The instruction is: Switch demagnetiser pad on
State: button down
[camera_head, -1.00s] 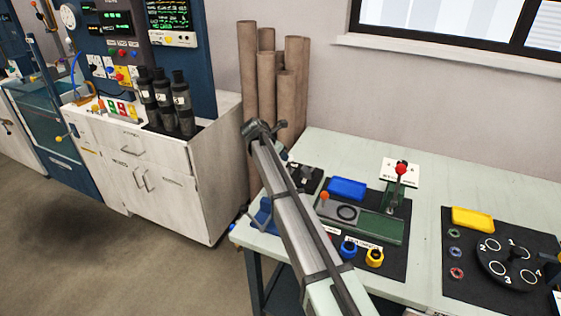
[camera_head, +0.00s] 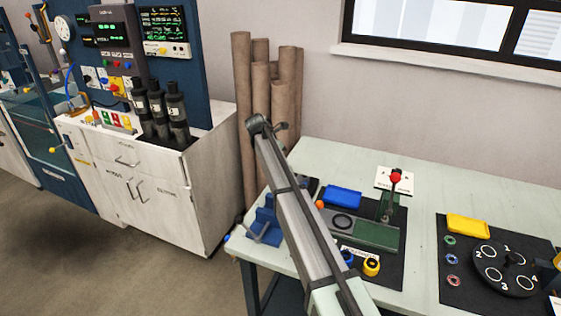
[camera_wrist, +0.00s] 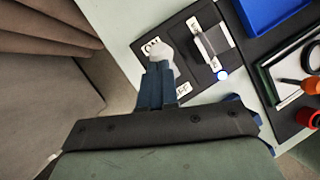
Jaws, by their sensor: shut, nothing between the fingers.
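In the wrist view, a dark panel (camera_wrist: 188,27) with white labels lies on the pale table, and it appears to be the demagnetiser pad. It has an ON label (camera_wrist: 152,46) and a second label near my fingers that I cannot fully read. A raised dark block with a grey face (camera_wrist: 213,40) stands on it. My gripper (camera_wrist: 156,68) is shut and empty, its blue fingers over the panel's near left part. A whitish rounded piece (camera_wrist: 162,52) shows just beyond the fingertips; contact is unclear. In the head view my arm hides most of the panel and my fingers.
Right of the panel are a blue tray (camera_head: 342,196), a green fixture with a red-knobbed lever (camera_head: 395,178), and yellow (camera_head: 371,266) and blue rings. Brown tubes (camera_head: 261,95) stand behind.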

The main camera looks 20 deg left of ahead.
jog(key=shift+r, duration=0.1)
jog(key=v, duration=1)
jog(key=shift+w, duration=0.35)
